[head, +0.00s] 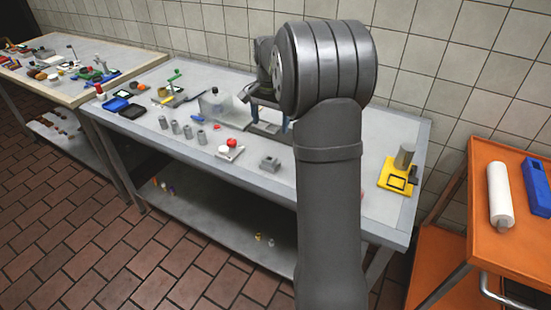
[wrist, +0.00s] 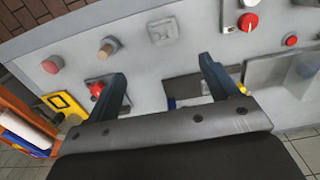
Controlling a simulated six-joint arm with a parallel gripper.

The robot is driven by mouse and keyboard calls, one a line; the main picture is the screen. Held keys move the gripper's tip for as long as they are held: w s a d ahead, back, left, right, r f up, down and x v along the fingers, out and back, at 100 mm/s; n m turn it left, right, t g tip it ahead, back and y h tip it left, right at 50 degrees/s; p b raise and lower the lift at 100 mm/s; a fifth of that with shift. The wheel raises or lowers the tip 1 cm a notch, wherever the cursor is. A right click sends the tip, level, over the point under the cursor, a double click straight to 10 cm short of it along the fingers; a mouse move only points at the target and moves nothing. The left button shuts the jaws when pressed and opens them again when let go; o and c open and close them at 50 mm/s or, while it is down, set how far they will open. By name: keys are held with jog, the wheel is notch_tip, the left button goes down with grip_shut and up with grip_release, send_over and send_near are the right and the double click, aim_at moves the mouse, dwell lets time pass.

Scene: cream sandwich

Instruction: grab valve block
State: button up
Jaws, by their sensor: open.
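A small grey block (head: 269,163) with a raised square top, which looks like the valve block, sits on the grey metal bench (head: 333,290) near its front edge, left of my arm. In the wrist view the grey block (wrist: 163,31) lies flat near the top, beyond the fingertips and roughly in line with the gap between them. My gripper (wrist: 163,72) is open and empty, above the bench and apart from the block.
A white block with a red knob (head: 230,150) is left of the grey block. Several grey cylinders (head: 187,132) stand farther left. A yellow fixture (head: 393,180) is at the right end. An orange cart (head: 480,245) stands beside the bench. Bench around the block is clear.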

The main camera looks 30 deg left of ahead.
send_over(270, 160)
jog(key=s, duration=0.1)
jog(key=f, duration=0.7)
jog(key=d+f, duration=0.1)
jog(key=f, duration=0.3)
jog(key=shift+s+f, duration=0.1)
jog(key=shift+f, duration=0.2)
jog(key=shift+w+a+f, duration=0.1)
jog(key=shift+a+f, duration=0.1)
jog(key=shift+f, duration=1.15)
jog(key=shift+w+a+f, duration=0.1)
jog(key=shift+a+f, duration=0.05)
jog(key=shift+f, duration=1.15)
jog(key=c, duration=1.2)
